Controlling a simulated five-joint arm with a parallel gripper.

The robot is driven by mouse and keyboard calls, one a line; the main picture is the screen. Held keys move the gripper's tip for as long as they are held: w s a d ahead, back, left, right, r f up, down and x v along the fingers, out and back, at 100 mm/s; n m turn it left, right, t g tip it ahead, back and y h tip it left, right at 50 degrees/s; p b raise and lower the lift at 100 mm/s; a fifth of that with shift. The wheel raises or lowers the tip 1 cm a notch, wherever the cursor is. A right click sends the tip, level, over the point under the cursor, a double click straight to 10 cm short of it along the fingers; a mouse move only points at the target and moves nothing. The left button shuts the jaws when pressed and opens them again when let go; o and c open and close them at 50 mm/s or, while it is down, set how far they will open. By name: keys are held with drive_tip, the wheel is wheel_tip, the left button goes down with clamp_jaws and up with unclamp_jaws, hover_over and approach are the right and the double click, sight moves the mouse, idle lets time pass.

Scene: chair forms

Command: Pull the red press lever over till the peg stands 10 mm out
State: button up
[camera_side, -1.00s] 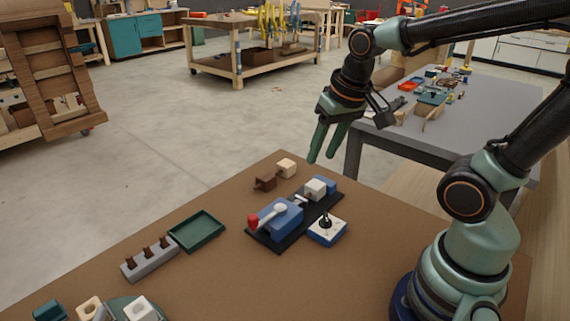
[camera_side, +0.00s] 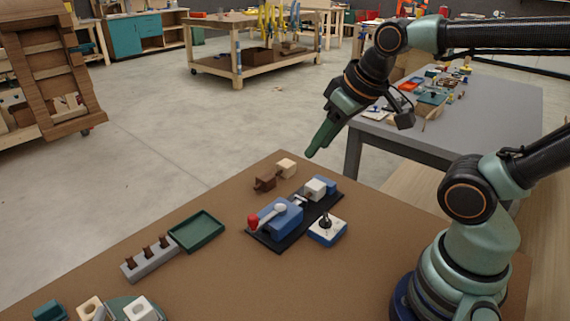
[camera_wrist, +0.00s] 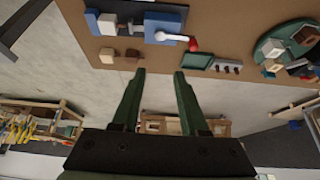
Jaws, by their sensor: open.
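The press has a blue body (camera_side: 282,217) on a black base plate (camera_side: 262,240) on the brown table. Its lever has a pale arm and a red knob (camera_side: 253,221) at the left end. A white block (camera_side: 314,189) stands at the press's far end. A peg cannot be made out clearly. My gripper (camera_side: 311,153) hangs in the air above and behind the press, apart from it. In the wrist view my gripper (camera_wrist: 160,73) is open and empty, and the red knob (camera_wrist: 193,45) shows beyond the right fingertip.
A blue-and-white box with a black stick (camera_side: 327,230) stands right of the press. A brown block (camera_side: 265,182) and a cream block (camera_side: 286,167) lie behind. A green tray (camera_side: 197,231) and a grey rack with brown pegs (camera_side: 150,260) are left. The table's front middle is clear.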

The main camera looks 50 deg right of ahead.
drive_tip(key=shift+o, duration=1.1)
drive_tip(key=m+g, duration=0.4)
drive_tip(key=g, duration=0.2)
hover_over(253, 215)
wheel_tip(253, 215, down, 7)
wheel_tip(253, 215, down, 11)
drive_tip(key=shift+f, duration=0.15)
clamp_jaws()
